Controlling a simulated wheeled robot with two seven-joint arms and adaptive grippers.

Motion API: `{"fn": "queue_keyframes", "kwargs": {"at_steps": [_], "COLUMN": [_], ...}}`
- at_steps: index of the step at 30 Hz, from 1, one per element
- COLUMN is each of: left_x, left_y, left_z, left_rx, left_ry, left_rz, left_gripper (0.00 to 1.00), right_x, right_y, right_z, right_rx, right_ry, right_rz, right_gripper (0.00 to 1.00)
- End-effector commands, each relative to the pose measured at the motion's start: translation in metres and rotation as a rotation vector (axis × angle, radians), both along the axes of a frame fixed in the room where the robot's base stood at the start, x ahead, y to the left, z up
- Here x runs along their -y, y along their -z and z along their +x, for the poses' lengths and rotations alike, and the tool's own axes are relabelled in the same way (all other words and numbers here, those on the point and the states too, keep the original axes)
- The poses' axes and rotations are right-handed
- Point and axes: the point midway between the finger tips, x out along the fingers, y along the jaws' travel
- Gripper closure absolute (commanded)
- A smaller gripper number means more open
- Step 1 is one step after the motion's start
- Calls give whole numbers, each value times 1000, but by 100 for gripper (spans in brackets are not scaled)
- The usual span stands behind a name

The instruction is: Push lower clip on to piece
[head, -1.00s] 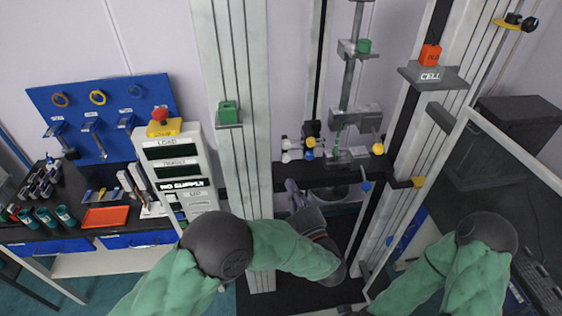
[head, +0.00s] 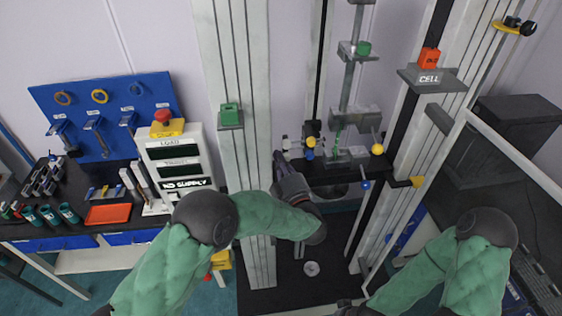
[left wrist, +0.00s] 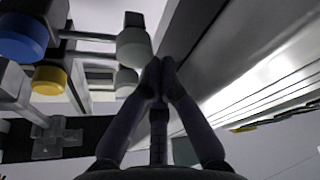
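A thin green piece (head: 338,134) hangs upright below the grey upper clamp block (head: 352,118), inside the tall frame. A small grey clamp (head: 336,155) sits at its lower end; I cannot tell whether it grips the piece. My left gripper (head: 279,159) points up, left of this clamp and apart from it. In the left wrist view its fingertips (left wrist: 160,72) are together and look empty. They are close beside a pale knob (left wrist: 134,48); contact is unclear. My right gripper is only a dark part at the bottom edge of the head view; its fingers are hidden.
Yellow (head: 311,142) and blue (head: 310,154) knobs sit between my left gripper and the clamp. The pale left column (head: 243,110) is close beside my left gripper. A dark platform (head: 300,275) lies below.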

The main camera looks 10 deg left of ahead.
Motion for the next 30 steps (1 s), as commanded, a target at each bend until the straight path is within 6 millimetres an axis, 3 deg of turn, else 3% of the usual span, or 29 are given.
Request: {"fn": "queue_keyframes", "kwargs": {"at_steps": [8, 19, 30], "left_x": [3, 40, 42], "left_y": [1, 3, 1], "left_z": [1, 14, 14], "left_rx": [0, -1, -2], "left_ry": [0, 2, 2], "left_rz": [0, 0, -1], "left_gripper": [100, 100, 100], "right_x": [0, 0, 0], "right_y": [3, 28, 26], "right_z": [0, 0, 0], "right_rx": [0, 0, 0], "right_ry": [0, 0, 0], "right_rz": [0, 0, 0], "right_gripper": [100, 100, 100]}}
